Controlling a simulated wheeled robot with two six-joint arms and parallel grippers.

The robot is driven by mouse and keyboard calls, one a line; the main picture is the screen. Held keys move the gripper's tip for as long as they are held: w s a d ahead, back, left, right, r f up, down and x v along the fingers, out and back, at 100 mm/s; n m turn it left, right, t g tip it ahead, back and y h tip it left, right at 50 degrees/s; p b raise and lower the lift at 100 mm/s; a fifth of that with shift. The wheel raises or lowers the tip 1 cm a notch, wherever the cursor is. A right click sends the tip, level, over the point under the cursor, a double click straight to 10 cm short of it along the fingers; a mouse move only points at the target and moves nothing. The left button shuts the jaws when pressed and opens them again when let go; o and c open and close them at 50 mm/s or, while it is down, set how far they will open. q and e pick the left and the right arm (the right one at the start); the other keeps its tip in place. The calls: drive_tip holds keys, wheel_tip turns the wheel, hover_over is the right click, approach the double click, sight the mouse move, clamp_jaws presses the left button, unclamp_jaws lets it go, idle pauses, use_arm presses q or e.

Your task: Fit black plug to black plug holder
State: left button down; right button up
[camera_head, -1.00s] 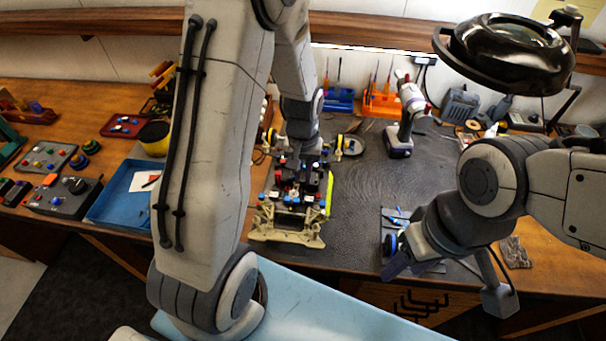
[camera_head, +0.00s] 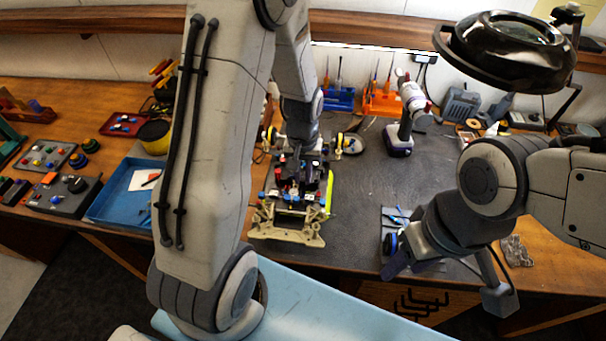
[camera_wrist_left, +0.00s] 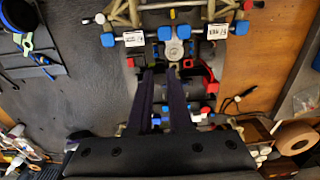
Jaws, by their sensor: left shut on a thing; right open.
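The RC car chassis (camera_head: 288,234) lies on the dark mat, with its tan bumper towards me. In the left wrist view the chassis (camera_wrist_left: 215,13) is at the top, with blue and red caps and a black part with red edges (camera_wrist_left: 208,86). My left gripper (camera_wrist_left: 161,72) is over the middle of the chassis, its fingers close together on something small and dark that they mostly hide. I take it for the black plug. I cannot pick out the black plug holder among the dark parts. My right gripper (camera_head: 408,268) is open near the mat's front right.
A cordless drill (camera_head: 400,125) stands on the mat behind the chassis. A blue tray (camera_head: 120,205) is to the left, and a magnifier lamp (camera_head: 505,50) hangs at the upper right.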

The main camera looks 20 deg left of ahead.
sight(303, 179)
use_arm(q)
drive_tip(key=shift+f+b, duration=0.55)
drive_tip(key=shift+f, duration=0.25)
drive_tip(key=c, duration=0.8)
unclamp_jaws()
drive_tip(key=shift+o, duration=0.2)
drive_tip(key=shift+r, duration=0.15)
wheel_tip(303, 179, up, 10)
drive_tip(key=b, duration=0.1)
drive_tip(key=shift+r+b, duration=0.15)
drive_tip(key=shift+b, duration=0.2)
